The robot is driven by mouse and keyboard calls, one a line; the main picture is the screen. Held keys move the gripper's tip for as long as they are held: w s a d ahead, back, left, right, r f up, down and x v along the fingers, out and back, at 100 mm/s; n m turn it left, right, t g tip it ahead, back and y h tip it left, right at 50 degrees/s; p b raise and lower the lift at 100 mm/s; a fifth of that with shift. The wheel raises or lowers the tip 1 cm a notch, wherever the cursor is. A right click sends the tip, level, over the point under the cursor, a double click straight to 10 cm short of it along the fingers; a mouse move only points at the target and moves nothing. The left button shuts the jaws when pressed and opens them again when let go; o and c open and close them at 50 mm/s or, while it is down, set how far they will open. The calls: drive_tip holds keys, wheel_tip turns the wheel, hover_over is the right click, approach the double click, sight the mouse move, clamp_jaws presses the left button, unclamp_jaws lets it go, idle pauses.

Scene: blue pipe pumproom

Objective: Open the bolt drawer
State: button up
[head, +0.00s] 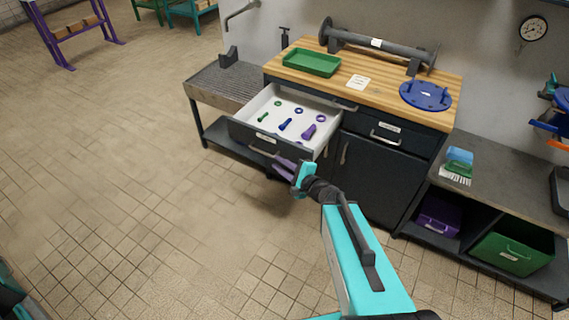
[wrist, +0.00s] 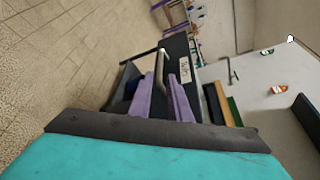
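The bolt drawer (head: 294,124) is pulled far out of the wood-topped workbench, and its white inside shows. Green, blue and purple bolts and rings lie in it. Its dark front (head: 290,150) has a bar handle (head: 262,152) and a pale label. My gripper (head: 282,166) is at this front, by the right end of the handle. In the wrist view, the handle (wrist: 160,68) runs between the two purple fingers (wrist: 166,98), which look close together around it. The label (wrist: 185,70) is beside them. The exact finger contact is hard to see.
A green tray (head: 312,63), a blue flange (head: 426,96) and a grey pipe (head: 375,45) are on the bench top. A closed drawer (head: 385,135) and cupboard doors are to the right. The tiled floor at left is clear.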

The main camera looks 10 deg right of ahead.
drive_tip(key=shift+p+v, duration=1.15)
drive_tip(key=shift+p, duration=0.25)
